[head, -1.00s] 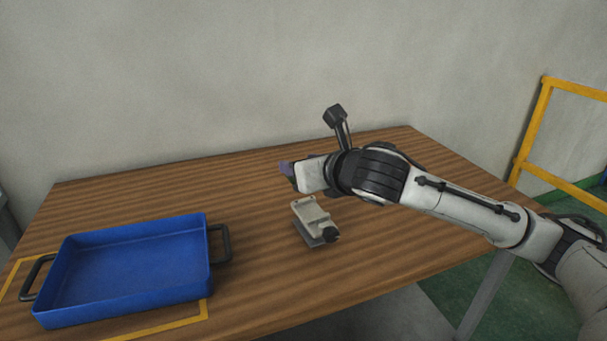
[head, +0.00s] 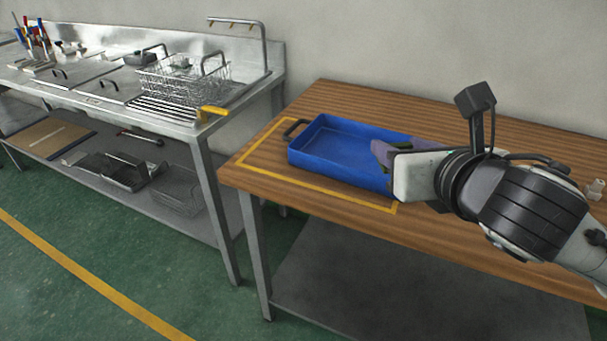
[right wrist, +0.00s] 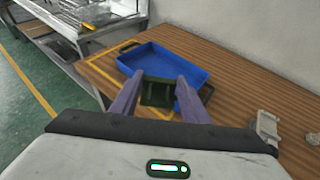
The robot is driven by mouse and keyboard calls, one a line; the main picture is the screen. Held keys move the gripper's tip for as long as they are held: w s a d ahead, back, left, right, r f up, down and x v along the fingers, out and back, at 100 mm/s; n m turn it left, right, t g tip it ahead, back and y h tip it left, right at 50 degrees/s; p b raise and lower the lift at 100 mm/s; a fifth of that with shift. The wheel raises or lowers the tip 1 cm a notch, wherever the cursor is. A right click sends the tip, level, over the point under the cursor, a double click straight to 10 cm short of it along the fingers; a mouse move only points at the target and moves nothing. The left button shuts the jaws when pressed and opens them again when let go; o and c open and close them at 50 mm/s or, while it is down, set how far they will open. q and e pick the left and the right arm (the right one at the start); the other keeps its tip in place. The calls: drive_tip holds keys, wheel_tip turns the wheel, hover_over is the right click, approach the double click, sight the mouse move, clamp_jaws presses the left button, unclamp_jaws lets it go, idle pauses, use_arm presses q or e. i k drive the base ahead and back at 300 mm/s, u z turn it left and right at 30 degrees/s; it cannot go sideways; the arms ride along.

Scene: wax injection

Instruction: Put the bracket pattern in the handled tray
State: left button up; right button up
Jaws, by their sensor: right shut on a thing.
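The handled tray (head: 325,162) is blue, with dark handles, and sits on the wooden table inside a yellow outline. It also shows in the right wrist view (right wrist: 160,56). My right gripper (head: 390,155) is at the tray's right end in the head view, hiding that end. Its purple fingers are shut on the dark green bracket pattern (right wrist: 157,92), which shows between the fingertips in the right wrist view. In that view the pattern overlaps the tray's near edge; I cannot tell its exact height. My left gripper is not in view.
A metal bench (head: 215,132) with a wire basket (head: 185,80) stands to the left, across a gap. A small grey device (right wrist: 266,128) sits on the table to the right of the tray. The tray's visible interior is empty.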

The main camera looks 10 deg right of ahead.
sight(358, 158)
drive_tip(key=u, duration=0.7)
drive_tip(key=k, duration=0.95)
drive_tip(key=u, duration=0.95)
drive_tip(key=i, duration=1.5)
drive_tip(key=z, duration=1.2)
drive_tip(key=i, duration=1)
drive_tip(key=z, duration=1.1)
